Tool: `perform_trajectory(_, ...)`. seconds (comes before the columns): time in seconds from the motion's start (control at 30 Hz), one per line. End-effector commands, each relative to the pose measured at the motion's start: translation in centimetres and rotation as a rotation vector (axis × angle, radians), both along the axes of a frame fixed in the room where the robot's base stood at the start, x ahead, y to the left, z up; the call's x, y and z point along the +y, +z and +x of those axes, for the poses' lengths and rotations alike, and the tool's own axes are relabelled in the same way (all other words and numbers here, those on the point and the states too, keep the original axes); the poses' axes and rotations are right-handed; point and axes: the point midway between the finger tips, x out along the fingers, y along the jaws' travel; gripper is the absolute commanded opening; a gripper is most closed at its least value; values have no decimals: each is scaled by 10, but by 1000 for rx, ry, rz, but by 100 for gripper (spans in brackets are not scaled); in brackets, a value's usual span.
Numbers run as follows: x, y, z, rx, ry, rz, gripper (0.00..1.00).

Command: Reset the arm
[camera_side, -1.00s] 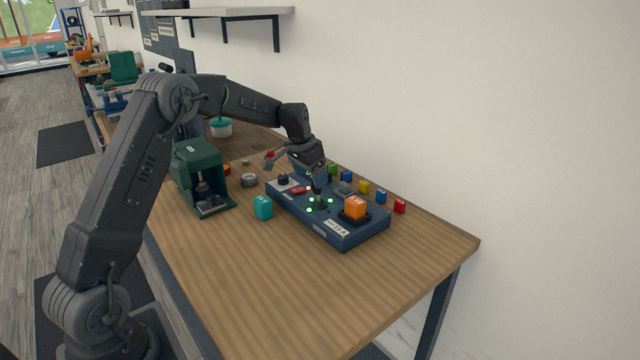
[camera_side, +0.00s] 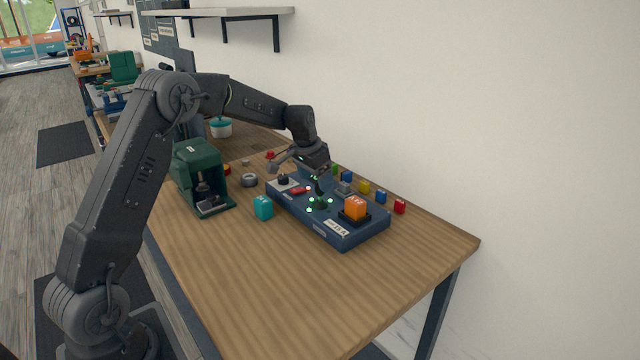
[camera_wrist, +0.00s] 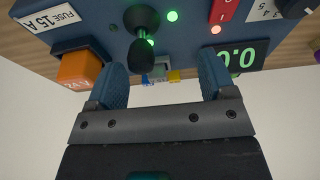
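My arm reaches over the table from the left. In the side view, my gripper (camera_side: 318,180) hangs tilted just above the middle of the blue control panel (camera_side: 348,239). In the wrist view, the two blue finger pads of my gripper (camera_wrist: 164,78) stand wide apart with nothing held between them.
A green machine (camera_side: 200,170) and a teal block (camera_side: 263,207) stand left of the panel. Several small coloured blocks, including a yellow one (camera_side: 364,187), line the wall side. The panel also carries a red switch (camera_wrist: 222,12) and a display (camera_wrist: 240,58). The table's front is clear.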

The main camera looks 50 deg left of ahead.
Motion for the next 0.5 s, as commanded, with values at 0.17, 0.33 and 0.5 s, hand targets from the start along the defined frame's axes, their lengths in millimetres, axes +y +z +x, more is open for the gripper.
perform_trajectory(0.17, -9, 0, 0, 0, -2, 0, 77)
perform_trajectory(0.33, -17, 0, 0, 0, -1, 0, 77)
perform_trajectory(0.5, -18, 0, 0, 0, 0, 1, 77)
